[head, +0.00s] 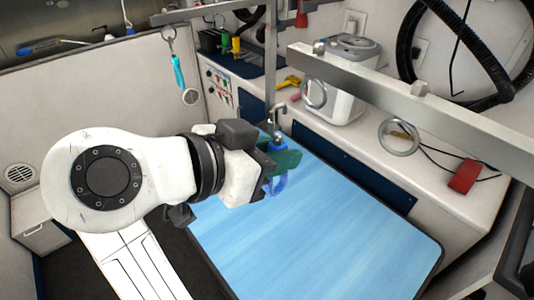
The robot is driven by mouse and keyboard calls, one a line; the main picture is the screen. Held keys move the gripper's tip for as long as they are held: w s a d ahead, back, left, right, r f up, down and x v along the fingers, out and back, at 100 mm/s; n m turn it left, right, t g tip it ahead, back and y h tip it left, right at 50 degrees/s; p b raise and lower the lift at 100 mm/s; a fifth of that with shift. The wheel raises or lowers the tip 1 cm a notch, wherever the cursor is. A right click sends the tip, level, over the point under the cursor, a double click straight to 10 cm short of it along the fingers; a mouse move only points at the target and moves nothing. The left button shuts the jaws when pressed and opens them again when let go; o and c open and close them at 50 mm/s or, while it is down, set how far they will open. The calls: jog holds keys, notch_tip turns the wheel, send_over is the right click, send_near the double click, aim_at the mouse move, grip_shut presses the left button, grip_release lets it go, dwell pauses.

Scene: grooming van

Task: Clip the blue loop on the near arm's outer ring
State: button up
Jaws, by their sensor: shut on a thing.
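My gripper (279,160), with dark green fingers, is shut on the blue loop (276,186) over the table. The loop hangs below the fingers, and its metal clip (279,113) points up above them. The near arm (420,103) is a thick grey bar running from upper centre to the right edge. Two metal rings hang under it: one on the left (314,94) and one on the right (399,138), nearer me. Both rings look empty. The clip is left of and below the left ring, apart from it. The fingers hide part of the loop.
A blue-topped table (330,235) lies below. Another bar (205,9) at upper left has a ring with a teal loop (179,72). A vertical post (271,60) stands behind the clip. A counter with a white appliance (342,85) and a red item (464,177) lines the back.

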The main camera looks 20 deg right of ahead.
jog(key=r+x, duration=0.1)
jog(key=x, duration=0.5)
jog(key=shift+d, duration=0.55)
jog(key=shift+w, duration=0.1)
dwell(0.4)
jog(key=o, duration=1)
jog(key=shift+a, duration=0.1)
jog(key=shift+p+v, duration=0.45)
jog(key=shift+v, duration=3)
